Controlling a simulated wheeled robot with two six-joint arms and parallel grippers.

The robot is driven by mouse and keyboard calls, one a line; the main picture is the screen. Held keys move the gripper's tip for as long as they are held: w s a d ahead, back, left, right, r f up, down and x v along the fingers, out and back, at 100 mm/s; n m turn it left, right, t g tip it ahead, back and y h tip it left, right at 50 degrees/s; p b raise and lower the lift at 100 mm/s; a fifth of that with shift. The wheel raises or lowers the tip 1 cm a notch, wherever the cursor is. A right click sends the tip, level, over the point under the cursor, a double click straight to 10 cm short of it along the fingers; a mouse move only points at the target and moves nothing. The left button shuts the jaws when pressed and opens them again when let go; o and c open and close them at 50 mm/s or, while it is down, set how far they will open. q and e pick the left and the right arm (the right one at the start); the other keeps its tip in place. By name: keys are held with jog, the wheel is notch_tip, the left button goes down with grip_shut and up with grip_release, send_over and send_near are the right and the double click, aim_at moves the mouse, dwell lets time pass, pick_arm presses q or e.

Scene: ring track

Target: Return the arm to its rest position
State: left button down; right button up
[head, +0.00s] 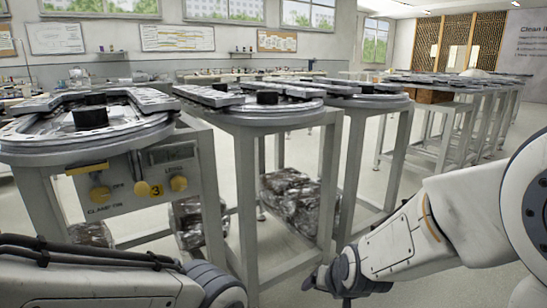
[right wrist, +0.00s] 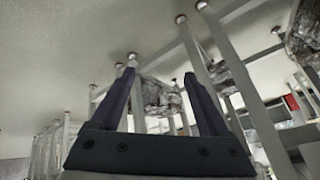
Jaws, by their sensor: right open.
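My right arm comes in from the right in the head view, with its gripper (head: 322,280) low, in front of the table legs. In the right wrist view the two dark fingers of this gripper (right wrist: 160,73) stand apart, with nothing between them. Past the fingers are table legs and a wrapped bundle, seen tilted. My left arm lies across the lower left corner of the head view; its gripper is out of the picture.
A row of grey-legged tables carries ring track sections (head: 90,118). The nearest has a panel with yellow knobs (head: 170,187). Wrapped bundles (head: 292,197) lie low between the legs. Open pale floor (head: 430,200) shows at the right, beyond my right arm.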

jog(key=s+d+f+n+g+h, duration=0.1)
jog(key=s+d+f+n+g, duration=0.25)
jog(key=s+d, duration=0.5)
jog(key=s+a+r+n+g+p, duration=0.3)
jog(key=s+a+r+n+p, duration=0.25)
jog(key=s+a+r, duration=0.7)
notch_tip(320, 180, up, 36)
jog(key=s+a+p, duration=0.1)
jog(key=s+p, duration=0.1)
jog(key=p, duration=3.5)
jog(key=shift+a+r+n+y, duration=0.15)
jog(key=shift+a+n+y, duration=0.15)
jog(key=shift+a, duration=0.1)
